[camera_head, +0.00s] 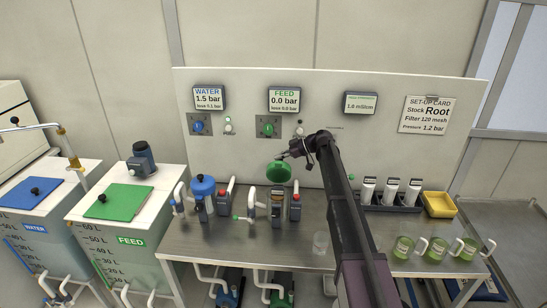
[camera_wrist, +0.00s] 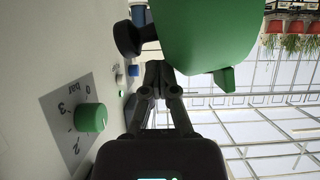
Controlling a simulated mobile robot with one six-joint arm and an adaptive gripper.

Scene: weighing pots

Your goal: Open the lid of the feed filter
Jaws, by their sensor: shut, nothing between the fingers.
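The feed filter (camera_head: 277,208) stands on the steel bench, with a green top or lid (camera_head: 278,172) above its body. The lid looks tipped up on edge, its round face toward the head camera. In the wrist view the green lid (camera_wrist: 212,35) fills the upper middle, and its black knob (camera_wrist: 127,38) points toward the wall panel. My gripper (camera_head: 285,156) is at the lid's upper edge. In the wrist view my gripper (camera_wrist: 158,78) is shut and empty, its tips close to the lid; I cannot tell whether they touch.
A water filter with a blue lid (camera_head: 203,186) stands to the left. The upright panel (camera_head: 350,135) behind carries a green regulator knob (camera_wrist: 90,117), close to my gripper. Sample bottles (camera_head: 390,190), a yellow tray (camera_head: 439,205) and green mugs (camera_head: 435,249) are at the right.

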